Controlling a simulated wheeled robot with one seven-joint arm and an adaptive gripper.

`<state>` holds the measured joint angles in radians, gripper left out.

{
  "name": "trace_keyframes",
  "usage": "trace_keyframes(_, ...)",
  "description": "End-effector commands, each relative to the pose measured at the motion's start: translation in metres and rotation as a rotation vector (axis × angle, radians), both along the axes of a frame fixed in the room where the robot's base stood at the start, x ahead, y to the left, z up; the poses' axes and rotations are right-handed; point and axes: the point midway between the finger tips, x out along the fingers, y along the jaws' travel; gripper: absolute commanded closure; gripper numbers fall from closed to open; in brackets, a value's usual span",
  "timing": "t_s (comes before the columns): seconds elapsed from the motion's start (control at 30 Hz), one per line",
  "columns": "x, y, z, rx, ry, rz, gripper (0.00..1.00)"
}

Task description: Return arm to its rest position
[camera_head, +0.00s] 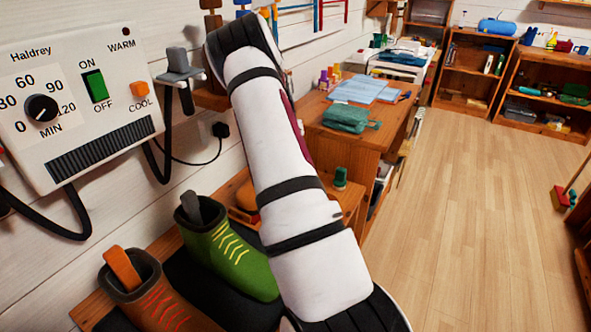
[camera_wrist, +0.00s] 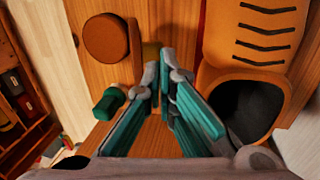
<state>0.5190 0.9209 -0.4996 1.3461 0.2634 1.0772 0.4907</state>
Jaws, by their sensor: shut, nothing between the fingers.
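My arm (camera_head: 285,170) crosses the middle of the head view, rising from the bottom right to a black-banded joint near the top. My gripper (camera_wrist: 164,66) shows in the wrist view with its teal-padded fingers drawn together at the tips, nothing between them. It is above a wooden surface (camera_wrist: 170,15), between a green cylinder (camera_wrist: 108,103) with a round brown object (camera_wrist: 105,38) on the left and an orange boot (camera_wrist: 250,60) on the right. I cannot make out the gripper in the head view.
A white dryer panel (camera_head: 75,100) is on the left wall, above a green boot (camera_head: 225,250) and a brown boot (camera_head: 155,295). A wooden desk (camera_head: 320,108) and shelves (camera_head: 465,75) stand behind. The wooden floor (camera_head: 470,220) at right is mostly clear.

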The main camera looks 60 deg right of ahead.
Motion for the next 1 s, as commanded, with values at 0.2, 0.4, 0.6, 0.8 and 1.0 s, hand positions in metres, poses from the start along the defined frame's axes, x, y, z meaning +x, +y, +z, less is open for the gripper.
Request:
trace_keyframes(0.2, 0.010, 0.000, 0.046, -0.003, -0.002, 0.001, 1.00)
trace_keyframes(0.4, 0.016, 0.001, 0.076, -0.001, 0.000, 0.000, 1.00)
trace_keyframes(0.6, 0.018, 0.001, 0.090, 0.000, 0.001, -0.001, 1.00)
trace_keyframes(0.8, 0.018, 0.001, 0.091, 0.000, 0.001, -0.001, 1.00)
trace_keyframes(1.0, 0.021, 0.018, 0.113, 0.007, -0.028, 0.034, 1.00)
